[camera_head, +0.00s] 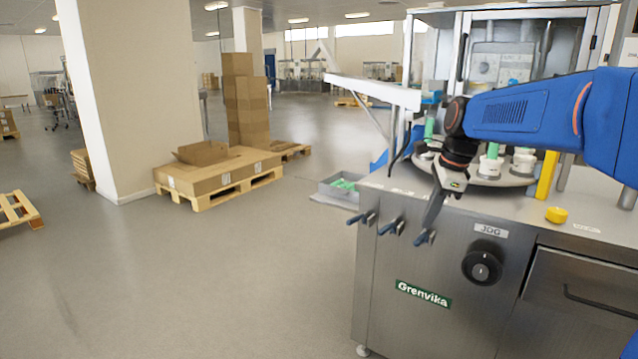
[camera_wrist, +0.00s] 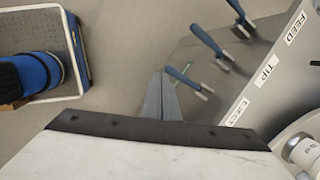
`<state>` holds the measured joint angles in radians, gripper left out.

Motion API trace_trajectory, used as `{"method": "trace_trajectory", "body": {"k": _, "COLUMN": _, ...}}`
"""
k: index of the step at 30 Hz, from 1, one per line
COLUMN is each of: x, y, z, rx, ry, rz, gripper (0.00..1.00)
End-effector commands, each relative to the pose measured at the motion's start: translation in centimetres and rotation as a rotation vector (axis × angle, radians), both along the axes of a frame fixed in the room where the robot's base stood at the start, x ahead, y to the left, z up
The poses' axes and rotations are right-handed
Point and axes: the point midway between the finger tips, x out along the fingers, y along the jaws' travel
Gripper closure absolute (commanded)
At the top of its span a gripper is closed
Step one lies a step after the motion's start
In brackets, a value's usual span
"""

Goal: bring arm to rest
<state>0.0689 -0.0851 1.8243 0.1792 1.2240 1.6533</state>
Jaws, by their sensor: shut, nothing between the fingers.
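My blue arm (camera_head: 525,108) reaches in from the right over the machine's steel top in the head view. My gripper (camera_head: 433,212) points down at the machine's front edge, near the blue-handled levers. In the wrist view my gripper (camera_wrist: 163,98) shows its fingers together with nothing between them. Three blue-handled levers stick out from the machine front: one at left (camera_head: 361,218), one in the middle (camera_head: 391,226) and one at right (camera_head: 424,237). Whether the fingers touch the right lever cannot be told.
The machine (camera_head: 440,270) has a black JOG knob (camera_head: 482,262), a yellow button (camera_head: 556,214) and a round table with white and green tubes. A grey bin (camera_head: 342,188) with green pieces stands beside it. A pallet with cardboard (camera_head: 220,175) is at left. The floor in front is clear.

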Motion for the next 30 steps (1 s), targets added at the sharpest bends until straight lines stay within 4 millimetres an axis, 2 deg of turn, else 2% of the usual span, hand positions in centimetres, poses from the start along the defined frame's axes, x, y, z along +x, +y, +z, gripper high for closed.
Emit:
{"method": "trace_trajectory", "body": {"k": 1, "x": -1.8, "y": 0.1, "z": 0.0, "rx": -0.021, "ry": -0.022, "rz": 0.067, "gripper": 1.00}}
{"method": "trace_trajectory", "body": {"k": 3, "x": -4.0, "y": 0.2, "z": -0.2, "rx": -0.057, "ry": -0.050, "rz": 0.173, "gripper": 1.00}}
{"method": "trace_trajectory", "body": {"k": 14, "x": -14.9, "y": 0.3, "z": -2.9, "rx": -0.251, "ry": -0.178, "rz": 0.720, "gripper": 1.00}}
{"method": "trace_trajectory", "body": {"k": 24, "x": -24.5, "y": 0.0, "z": -7.7, "rx": -0.458, "ry": -0.263, "rz": 1.238, "gripper": 1.00}}
{"method": "trace_trajectory", "body": {"k": 30, "x": -28.8, "y": -0.3, "z": -11.0, "rx": -0.573, "ry": -0.288, "rz": 1.507, "gripper": 1.00}}
